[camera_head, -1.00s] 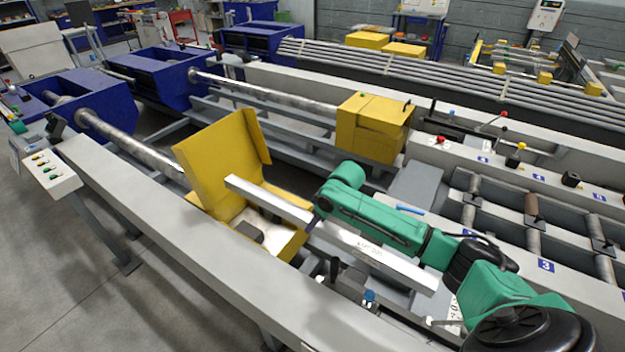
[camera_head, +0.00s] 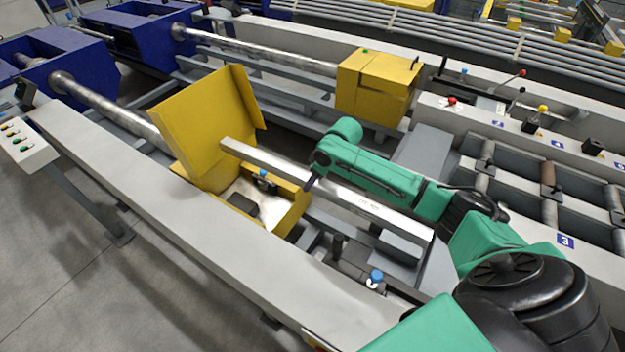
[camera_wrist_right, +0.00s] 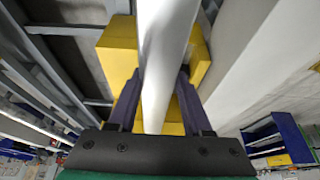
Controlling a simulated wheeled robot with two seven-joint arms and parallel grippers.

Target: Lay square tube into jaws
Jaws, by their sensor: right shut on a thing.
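The square tube (camera_head: 380,211) is a long pale metal bar with its far left end over the open yellow jaws box (camera_head: 292,212). The box's yellow lid (camera_head: 206,125) stands tilted open on its left. My right gripper (camera_head: 311,182) is shut on the tube partway along it. In the right wrist view, the right gripper's dark fingers (camera_wrist_right: 156,100) press the tube (camera_wrist_right: 165,50) from both sides, with yellow jaw parts (camera_wrist_right: 118,55) beyond. The tube appears above the box floor; any contact is hidden. My left gripper is out of view.
A closed yellow box (camera_head: 375,92) stands on the rail behind. A pale beam (camera_head: 190,205) runs along the front, with a blue-topped knob (camera_head: 376,277) near it. Rollers (camera_head: 548,182) lie at right. A control box (camera_head: 22,145) is at far left.

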